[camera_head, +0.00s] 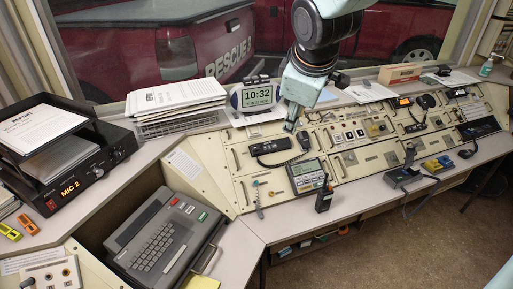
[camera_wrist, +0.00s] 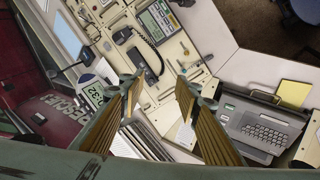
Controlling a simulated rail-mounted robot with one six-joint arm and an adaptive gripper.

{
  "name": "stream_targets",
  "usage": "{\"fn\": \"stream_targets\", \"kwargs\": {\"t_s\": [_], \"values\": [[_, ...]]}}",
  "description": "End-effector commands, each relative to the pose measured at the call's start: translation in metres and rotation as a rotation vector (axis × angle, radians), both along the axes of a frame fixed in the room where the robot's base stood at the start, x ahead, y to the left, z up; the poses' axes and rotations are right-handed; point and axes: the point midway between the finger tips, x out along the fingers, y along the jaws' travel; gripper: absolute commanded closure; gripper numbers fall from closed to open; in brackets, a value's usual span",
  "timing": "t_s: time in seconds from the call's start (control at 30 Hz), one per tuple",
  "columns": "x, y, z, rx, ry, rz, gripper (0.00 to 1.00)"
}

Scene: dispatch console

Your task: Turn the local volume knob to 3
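No knob label is readable, so I cannot tell which knob is the local volume knob. Small knobs or switches (camera_head: 257,184) sit on the sloped cream console panel (camera_head: 228,160), left of a device with a greenish screen (camera_head: 306,175). In the head view my gripper (camera_head: 290,127) hangs above the panel, near a black handset (camera_head: 271,147). In the wrist view my gripper (camera_wrist: 159,84) has its two ribbed fingers wide apart with nothing between them. The panel lies beyond the fingertips, and the fingers hide parts of it.
A grey keyboard unit (camera_head: 165,239) sits in the lower left desk. A clock (camera_head: 257,96) and a paper stack (camera_head: 177,97) stand behind the panel. A black radio (camera_head: 323,197) stands at the panel's front edge.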

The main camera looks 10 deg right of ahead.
Motion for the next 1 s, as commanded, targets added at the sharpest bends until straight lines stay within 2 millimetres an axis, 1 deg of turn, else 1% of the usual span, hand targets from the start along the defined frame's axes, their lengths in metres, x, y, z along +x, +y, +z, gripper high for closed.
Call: {"fn": "stream_targets", "kwargs": {"t_s": [0.03, 0.2, 0.5, 0.77, 1.0], "values": [[0.009, 0.0, -0.007, -0.011, 0.001, 0.024, 0.7], [0.039, 0.002, -0.025, -0.05, -0.006, 0.109, 0.7], [0.088, 0.007, -0.062, -0.115, -0.021, 0.26, 0.7], [0.127, 0.014, -0.098, -0.168, -0.035, 0.395, 0.7], [0.159, 0.023, -0.135, -0.21, -0.05, 0.519, 0.7]]}}
